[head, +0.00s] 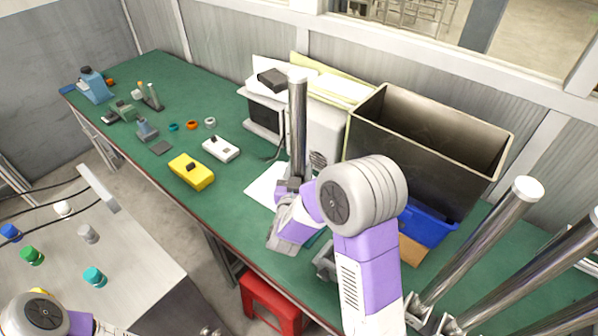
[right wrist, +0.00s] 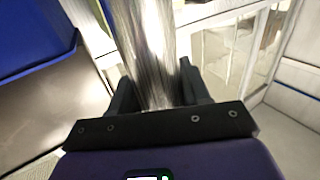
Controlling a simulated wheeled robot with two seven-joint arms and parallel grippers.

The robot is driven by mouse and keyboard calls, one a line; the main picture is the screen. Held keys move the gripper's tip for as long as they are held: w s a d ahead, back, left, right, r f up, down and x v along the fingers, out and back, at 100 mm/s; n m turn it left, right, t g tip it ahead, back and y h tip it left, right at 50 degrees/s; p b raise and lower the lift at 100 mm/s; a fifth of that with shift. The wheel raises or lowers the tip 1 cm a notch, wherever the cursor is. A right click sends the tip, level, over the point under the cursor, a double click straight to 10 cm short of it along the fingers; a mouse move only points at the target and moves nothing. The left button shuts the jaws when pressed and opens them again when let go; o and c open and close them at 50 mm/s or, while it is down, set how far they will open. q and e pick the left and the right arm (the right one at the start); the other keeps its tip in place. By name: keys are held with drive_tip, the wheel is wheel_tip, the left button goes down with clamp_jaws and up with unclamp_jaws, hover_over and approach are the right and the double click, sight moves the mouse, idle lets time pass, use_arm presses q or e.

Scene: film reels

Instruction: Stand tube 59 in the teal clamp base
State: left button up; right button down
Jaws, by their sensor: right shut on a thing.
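My right gripper (head: 294,184) is shut on a shiny metal tube (head: 298,130) with a white top end, held upright over the green bench. In the right wrist view the tube (right wrist: 146,50) stands between the two dark fingers (right wrist: 158,92). No number on it can be read, so I cannot tell whether it is tube 59. A grey clamp-like part (head: 324,262) shows partly behind my right arm. The teal clamp base cannot be made out clearly; my right arm hides part of the bench there. Only part of my left arm shows at the lower left; its gripper is out of view.
Several other metal tubes (head: 482,243) stand tilted in the picture at the right. A dark open bin (head: 425,150) and a blue tray (head: 428,228) are behind my arm. A yellow box (head: 191,171) and a white box (head: 221,148) lie left. A red stool (head: 270,298) is below.

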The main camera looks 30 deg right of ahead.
drive_tip(key=shift+f+b, duration=0.6)
drive_tip(key=shift+b, duration=0.05)
drive_tip(key=c, duration=0.8)
unclamp_jaws()
drive_tip(key=shift+a, duration=0.1)
drive_tip(key=b+v, duration=1.1)
drive_tip(key=b, duration=0.1)
drive_tip(key=shift+s+d, duration=0.2)
drive_tip(key=shift+s, duration=0.15)
idle(0.4)
idle(0.4)
